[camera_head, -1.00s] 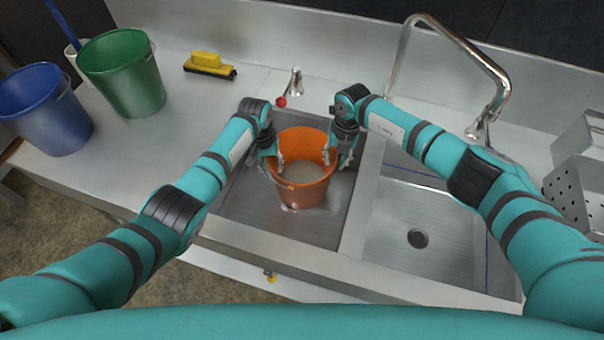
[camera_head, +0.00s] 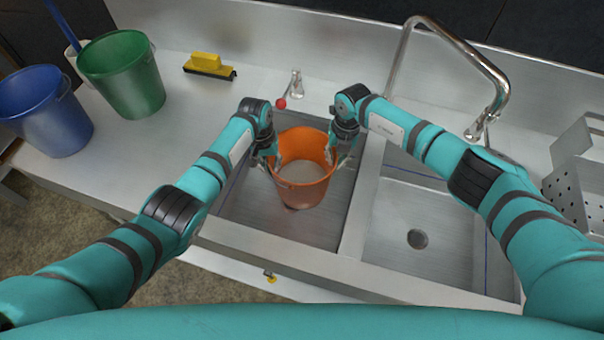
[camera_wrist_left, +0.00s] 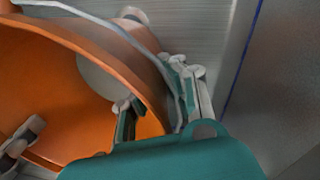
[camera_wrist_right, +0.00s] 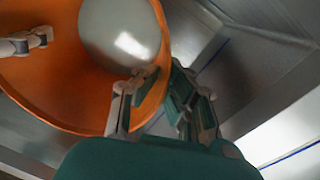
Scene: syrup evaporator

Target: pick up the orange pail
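The orange pail (camera_head: 305,190) is upright at the left sink basin, with a pale grey round surface inside it. I cannot tell whether that is its bottom or its contents. My left gripper (camera_head: 272,160) is shut on the pail's left wall, and my right gripper (camera_head: 335,155) is shut on its right wall. In the left wrist view, the pail wall (camera_wrist_left: 110,62) passes between one finger inside and one outside. The right wrist view shows the same grip on the pail (camera_wrist_right: 60,85). The pail's underside is hidden; it appears slightly above the basin floor.
A right basin (camera_head: 400,245) is empty, with a tall faucet (camera_head: 403,60) behind. A blue pail (camera_head: 45,115), a green pail (camera_head: 125,80) and a yellow brush (camera_head: 207,64) stand on the left counter. A perforated metal box (camera_head: 575,195) is far right.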

